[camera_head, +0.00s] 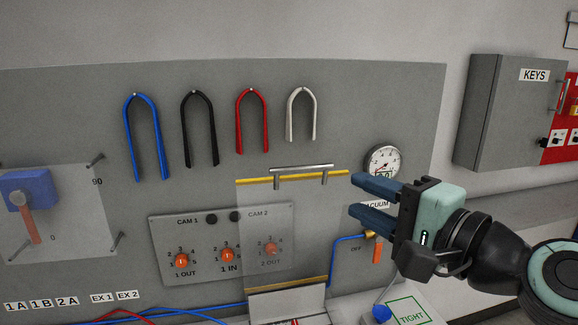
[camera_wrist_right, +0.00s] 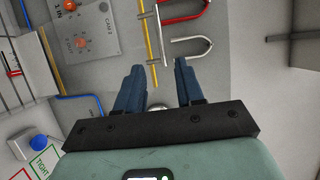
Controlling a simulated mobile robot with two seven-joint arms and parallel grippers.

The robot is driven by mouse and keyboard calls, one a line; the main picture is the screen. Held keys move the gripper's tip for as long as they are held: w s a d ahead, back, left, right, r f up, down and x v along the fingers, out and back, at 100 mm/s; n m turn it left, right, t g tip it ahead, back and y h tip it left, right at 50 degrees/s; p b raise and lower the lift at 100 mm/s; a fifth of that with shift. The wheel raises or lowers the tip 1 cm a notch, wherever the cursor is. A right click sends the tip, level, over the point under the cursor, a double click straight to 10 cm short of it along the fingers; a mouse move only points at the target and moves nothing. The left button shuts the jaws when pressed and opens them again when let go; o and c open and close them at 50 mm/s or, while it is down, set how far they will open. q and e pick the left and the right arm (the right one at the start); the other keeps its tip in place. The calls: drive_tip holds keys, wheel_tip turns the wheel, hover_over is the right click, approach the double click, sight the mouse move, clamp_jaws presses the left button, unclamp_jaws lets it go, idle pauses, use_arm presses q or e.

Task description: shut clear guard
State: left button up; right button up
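The clear guard (camera_head: 262,203) is a see-through sheet in the middle of the head view, with a yellow strip along its top edge (camera_head: 250,181). A silver bar handle (camera_head: 302,170) sits at that top edge. The sheet overlaps part of the dial panel behind it. In the right wrist view the yellow strip (camera_wrist_right: 148,45) and handle (camera_wrist_right: 158,35) lie beyond my fingertips. My right gripper (camera_head: 354,194) is open and empty, to the right of the handle and apart from it. My left gripper is not in view.
A round gauge (camera_head: 383,161) is close behind my right gripper. A dial panel (camera_head: 165,232) with orange knobs is on the board. Coloured hooped leads hang above. A grey key cabinet (camera_head: 500,110) is at right. A blue knob (camera_head: 381,313) is low, below my right gripper.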

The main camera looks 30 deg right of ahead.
sight(305, 170)
drive_tip(key=w, duration=0.4)
drive_tip(key=w+a+p, duration=0.1)
drive_tip(key=w, duration=0.3)
drive_tip(key=w+a+p, duration=0.1)
drive_tip(key=w, duration=0.3)
drive_tip(key=shift+w+f, duration=0.1)
drive_tip(key=shift+w, duration=0.2)
drive_tip(key=shift+c, duration=0.3)
clamp_jaws()
